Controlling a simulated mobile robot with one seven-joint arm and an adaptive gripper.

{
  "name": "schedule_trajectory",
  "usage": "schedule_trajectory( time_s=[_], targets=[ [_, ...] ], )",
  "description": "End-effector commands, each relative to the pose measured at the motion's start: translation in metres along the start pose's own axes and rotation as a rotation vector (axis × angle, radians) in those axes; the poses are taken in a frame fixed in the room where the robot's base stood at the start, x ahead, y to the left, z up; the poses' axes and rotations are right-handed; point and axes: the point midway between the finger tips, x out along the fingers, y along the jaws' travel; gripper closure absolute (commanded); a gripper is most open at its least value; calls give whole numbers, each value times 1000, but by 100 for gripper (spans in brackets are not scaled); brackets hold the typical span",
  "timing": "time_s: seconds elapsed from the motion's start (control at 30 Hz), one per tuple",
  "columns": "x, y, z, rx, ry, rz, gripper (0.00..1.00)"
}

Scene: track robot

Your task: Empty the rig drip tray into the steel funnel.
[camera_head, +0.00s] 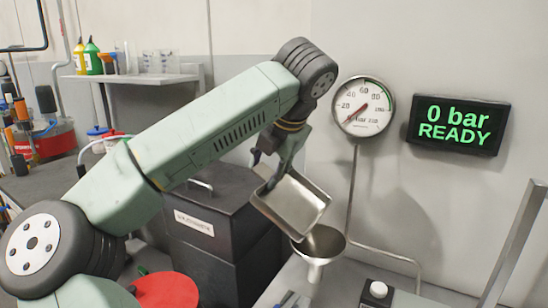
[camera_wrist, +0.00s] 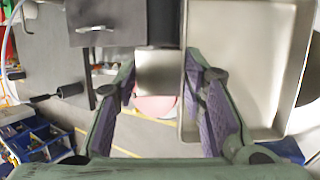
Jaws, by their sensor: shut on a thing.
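The rig drip tray (camera_head: 296,203) is a shallow rectangular metal pan, tilted with its lower end over the steel funnel (camera_head: 321,244). In the wrist view the tray (camera_wrist: 240,65) fills the right side. My gripper (camera_head: 271,177) is shut on the tray at its upper left end in the head view; the exact grip is partly hidden. In the wrist view my gripper's purple pads (camera_wrist: 160,80) flank a pale metal piece. The funnel stands upright below the tray, its rim partly covered by it. No liquid can be made out.
A dial gauge (camera_head: 363,106) near zero and a display (camera_head: 459,124) reading "0 bar READY" are on the wall. A dark labelled cabinet (camera_head: 215,215) stands behind my arm. A white-capped block (camera_head: 376,293) sits right of the funnel. A metal post (camera_head: 515,245) rises at right.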

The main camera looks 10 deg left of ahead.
Motion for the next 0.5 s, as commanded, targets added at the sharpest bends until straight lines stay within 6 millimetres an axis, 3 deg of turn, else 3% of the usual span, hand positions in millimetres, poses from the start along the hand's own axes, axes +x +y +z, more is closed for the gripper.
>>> schedule_trajectory(
  time_s=[0.5],
  targets=[
    [39, 1, -12, -110, 1, -346, 100]
  ],
)
